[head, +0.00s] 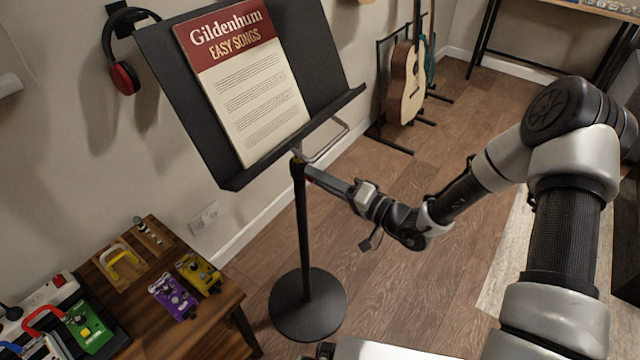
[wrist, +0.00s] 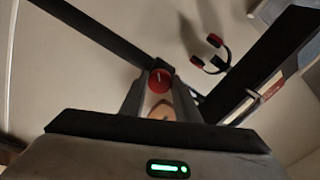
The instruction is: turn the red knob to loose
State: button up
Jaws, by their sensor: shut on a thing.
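The red knob (wrist: 159,80) sits on the post of the black music stand (head: 304,230), just under its tilted desk. It is round, with a small white mark on its face. In the wrist view it lies between the tips of my gripper (wrist: 159,88), which is shut on it. In the head view my gripper (head: 318,177) reaches in from the right to the top of the post, and its fingers mostly hide the knob.
A song sheet (head: 250,95) rests on the stand's desk. A wooden table (head: 185,335) with several pedals stands at the lower left. Headphones (head: 124,76) hang on the wall. Guitars (head: 407,85) stand at the back.

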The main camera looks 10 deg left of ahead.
jog(key=shift+f+n+b, duration=0.15)
jog(key=shift+n+b, duration=0.8)
jog(key=shift+n, duration=0.25)
jog(key=o, duration=1.1)
jog(key=shift+c, duration=0.2)
jog(key=p+v, duration=0.2)
jog(key=v, duration=1.5)
jog(key=shift+d, duration=0.25)
jog(key=shift+s, duration=0.15)
